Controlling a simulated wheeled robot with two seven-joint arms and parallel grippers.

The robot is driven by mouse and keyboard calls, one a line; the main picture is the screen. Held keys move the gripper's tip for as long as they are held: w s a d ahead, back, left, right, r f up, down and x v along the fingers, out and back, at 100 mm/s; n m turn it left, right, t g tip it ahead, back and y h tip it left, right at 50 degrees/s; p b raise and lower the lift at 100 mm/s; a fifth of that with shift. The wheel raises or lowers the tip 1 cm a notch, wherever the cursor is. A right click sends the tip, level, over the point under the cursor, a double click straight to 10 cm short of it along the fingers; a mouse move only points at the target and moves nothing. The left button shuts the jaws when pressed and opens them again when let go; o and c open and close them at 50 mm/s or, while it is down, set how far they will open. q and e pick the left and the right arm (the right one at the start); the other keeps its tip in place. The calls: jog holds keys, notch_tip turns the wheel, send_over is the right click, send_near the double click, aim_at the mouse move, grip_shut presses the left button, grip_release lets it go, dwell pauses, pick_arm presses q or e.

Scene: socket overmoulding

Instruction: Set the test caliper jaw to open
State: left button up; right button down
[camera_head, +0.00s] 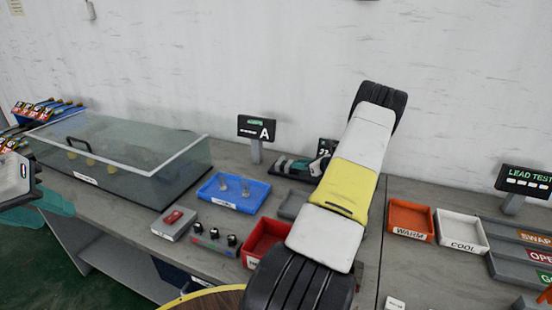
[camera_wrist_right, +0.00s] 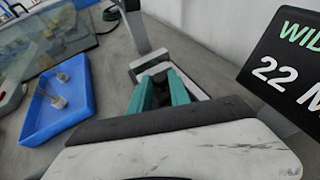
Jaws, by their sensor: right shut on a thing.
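The test caliper (camera_wrist_right: 146,67) shows in the right wrist view as a pale frame with a dark inside, around the tips of my right gripper. My right gripper (camera_wrist_right: 166,88) has two teal fingers and is shut on a part of it; the gripped part is mostly hidden. In the head view my right gripper (camera_head: 299,166) is low over the bench, partly behind my own arm. The width display (camera_wrist_right: 297,58) reads "22 M", cut off at the edge. My left gripper (camera_head: 52,202) is at the far left edge, partly out of frame; its opening is unclear.
A blue tray (camera_head: 253,203) with small parts, a display marked A (camera_head: 257,130) and a clear-lidded box (camera_head: 150,180) are on the left. A red bin (camera_head: 258,240) is in front. WARM (camera_head: 409,219) and COOL (camera_head: 462,231) trays are on the right.

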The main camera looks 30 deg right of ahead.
jog(key=s+d, duration=0.4)
jog(key=shift+s, duration=0.4)
jog(key=c, duration=1.3)
grip_release()
jog(key=shift+s, duration=0.1)
jog(key=shift+o, duration=0.2)
jog(key=v, duration=0.7)
jog(key=shift+s+d+r, duration=0.1)
jog(key=shift+s+r, duration=0.05)
jog(key=shift+s, duration=0.2)
